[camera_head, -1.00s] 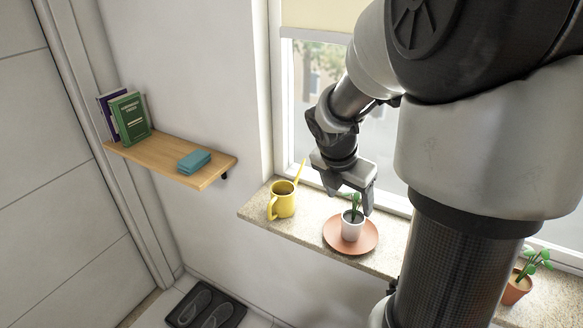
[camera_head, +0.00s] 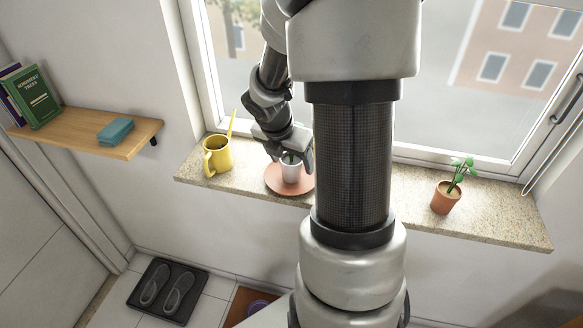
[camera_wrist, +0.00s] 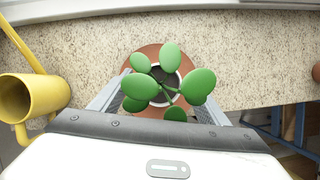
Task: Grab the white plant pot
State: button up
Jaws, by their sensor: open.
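The white plant pot (camera_head: 291,171) stands upright on a terracotta saucer (camera_head: 280,186) on the window sill. In the wrist view the pot (camera_wrist: 178,77) shows its white rim, dark soil and a plant with several round green leaves (camera_wrist: 171,57). The saucer also shows there (camera_wrist: 146,52). My gripper (camera_head: 288,156) is low over the pot. In the wrist view its two fingers lie on the left and right of the pot, apart, with the plant between them. The leaves hide parts of the rim and fingers, so contact cannot be told.
A yellow watering can (camera_head: 217,157) stands left of the saucer. A terracotta pot with a plant (camera_head: 445,198) stands farther right on the speckled sill (camera_head: 490,215). A wooden shelf (camera_head: 90,137) holds books and a blue box. The window is just behind.

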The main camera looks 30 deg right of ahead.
jog(key=c, duration=1.2)
jog(key=shift+c, duration=0.2)
jog(key=shift+r, duration=0.15)
